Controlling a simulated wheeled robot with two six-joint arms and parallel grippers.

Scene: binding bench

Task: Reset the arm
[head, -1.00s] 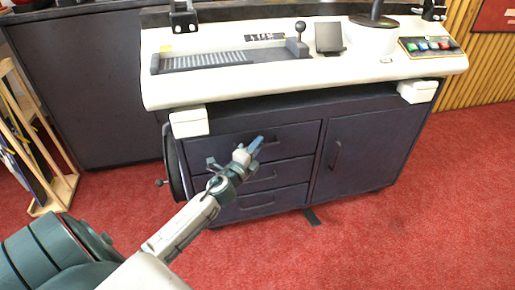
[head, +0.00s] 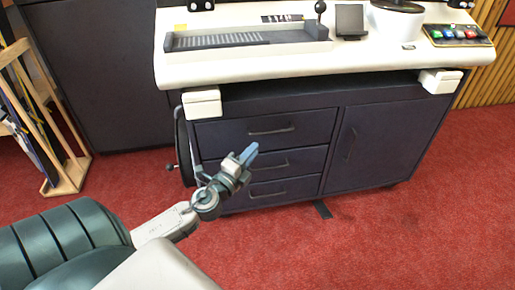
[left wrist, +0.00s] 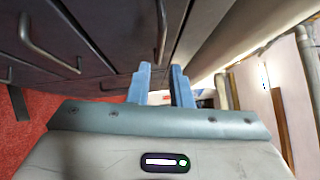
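My left arm (head: 165,227) comes in from the lower left. Its gripper (head: 248,154) has blue fingers and stands in front of the bench's drawers, apart from the handles as far as I can tell. In the left wrist view the two blue fingers (left wrist: 161,88) are parted with an empty gap between them. My right gripper is in neither view.
The binding bench (head: 290,66) has a white top and a dark cabinet with three shut drawers (head: 265,130) and a shut door (head: 360,145). A wooden rack (head: 70,175) stands at the left. Red carpet (head: 400,240) is clear in front.

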